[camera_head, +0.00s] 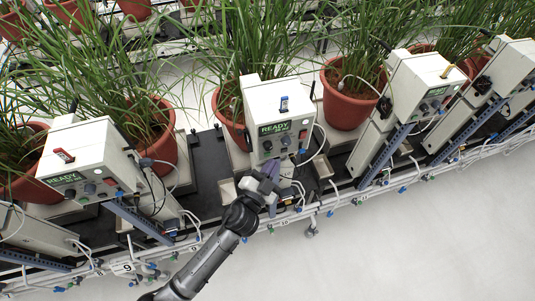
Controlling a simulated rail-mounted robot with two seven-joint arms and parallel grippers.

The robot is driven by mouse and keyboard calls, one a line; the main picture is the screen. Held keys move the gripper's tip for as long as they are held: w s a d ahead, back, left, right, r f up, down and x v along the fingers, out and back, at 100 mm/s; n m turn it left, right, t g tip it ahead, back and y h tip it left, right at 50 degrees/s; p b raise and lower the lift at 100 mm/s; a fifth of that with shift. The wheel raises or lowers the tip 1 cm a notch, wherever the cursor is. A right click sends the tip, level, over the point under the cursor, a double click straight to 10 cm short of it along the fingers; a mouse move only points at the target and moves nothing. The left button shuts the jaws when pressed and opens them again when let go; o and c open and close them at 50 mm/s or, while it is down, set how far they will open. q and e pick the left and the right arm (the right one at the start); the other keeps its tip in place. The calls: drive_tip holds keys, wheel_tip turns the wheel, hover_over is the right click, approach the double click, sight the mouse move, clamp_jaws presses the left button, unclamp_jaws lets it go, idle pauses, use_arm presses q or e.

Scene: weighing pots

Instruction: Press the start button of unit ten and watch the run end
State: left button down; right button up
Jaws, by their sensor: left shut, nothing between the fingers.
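The middle control box (279,108) is white, with a green display reading READY and dark knobs below it on its front. A small label that looks like 10 (284,222) is on the rail under it. My left arm comes up from the bottom, and my left gripper (272,172) is shut and empty, just below the front face of this box. The gripper overlaps the area under the knobs, so I cannot tell whether it touches the box. The start button cannot be made out clearly. My right gripper is not in view.
A box at left (87,153) also reads READY, above a rail label 9 (127,268). More boxes stand at right (420,85). Orange pots with long grass (350,104) stand behind. Hoses and blue-tipped fittings line the front rail. The pale floor at lower right is clear.

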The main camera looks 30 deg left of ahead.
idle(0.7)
use_arm(q)
drive_tip(key=shift+w+a, duration=0.25)
drive_tip(key=shift+w, duration=0.05)
drive_tip(key=shift+w+a, duration=0.3)
idle(0.8)
drive_tip(key=shift+s, duration=0.1)
drive_tip(key=shift+d, duration=0.15)
drive_tip(key=shift+s+d, duration=0.4)
drive_tip(key=shift+s, duration=0.1)
idle(0.3)
